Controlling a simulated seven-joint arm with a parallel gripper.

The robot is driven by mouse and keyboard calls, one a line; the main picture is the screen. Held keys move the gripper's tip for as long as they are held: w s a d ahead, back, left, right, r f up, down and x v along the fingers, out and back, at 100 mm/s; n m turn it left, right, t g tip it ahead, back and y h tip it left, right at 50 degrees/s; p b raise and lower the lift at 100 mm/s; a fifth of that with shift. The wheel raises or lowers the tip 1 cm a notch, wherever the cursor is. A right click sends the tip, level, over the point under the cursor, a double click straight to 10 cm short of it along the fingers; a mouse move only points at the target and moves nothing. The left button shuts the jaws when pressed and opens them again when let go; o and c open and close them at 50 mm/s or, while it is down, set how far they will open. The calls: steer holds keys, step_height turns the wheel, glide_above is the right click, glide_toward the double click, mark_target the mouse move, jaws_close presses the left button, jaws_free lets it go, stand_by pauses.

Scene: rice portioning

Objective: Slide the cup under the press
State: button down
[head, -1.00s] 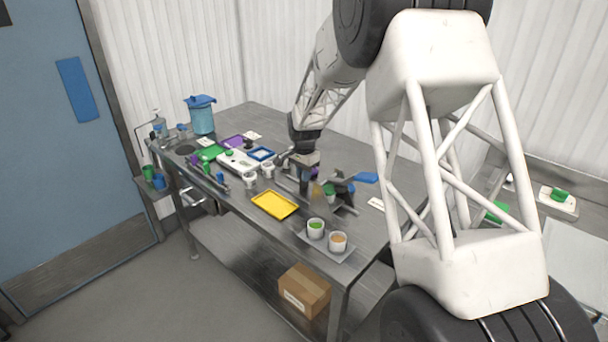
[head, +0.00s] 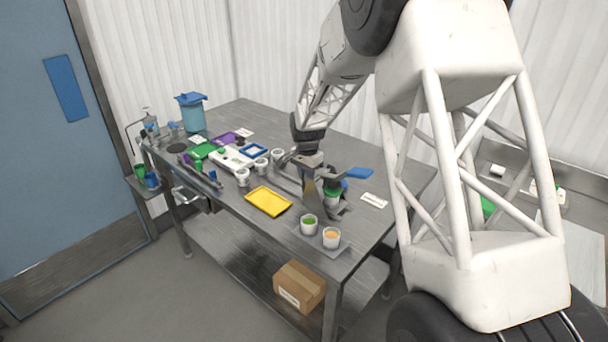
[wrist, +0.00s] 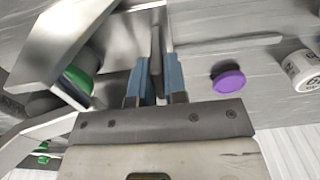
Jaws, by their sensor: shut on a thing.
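My gripper (head: 310,190) is low over the right part of the steel table in the head view. In the wrist view its blue-padded fingers (wrist: 154,78) are closed on a thin, dark grey upright piece (wrist: 156,50). I cannot tell what this piece belongs to. A metal frame that looks like the press (wrist: 48,45) stands just left of the fingers there. A green-topped thing, perhaps the cup (wrist: 80,80), shows partly behind the frame's edge. In the head view a green top (head: 332,195) shows right beside my gripper, among the metal parts; its lower part is hidden.
A purple round knob (wrist: 228,80) and a white cup (wrist: 302,70) lie right of the fingers. A yellow tray (head: 269,201) is left of my gripper. A blue flat part (head: 359,172) sits behind.

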steer(key=shift+s+d, duration=0.15)
steer(key=shift+s, duration=0.05)
steer(key=c, duration=1.2)
jaws_free()
steer(key=shift+o, duration=0.2)
steer(key=shift+r, duration=0.1)
steer(key=shift+r, duration=3.8)
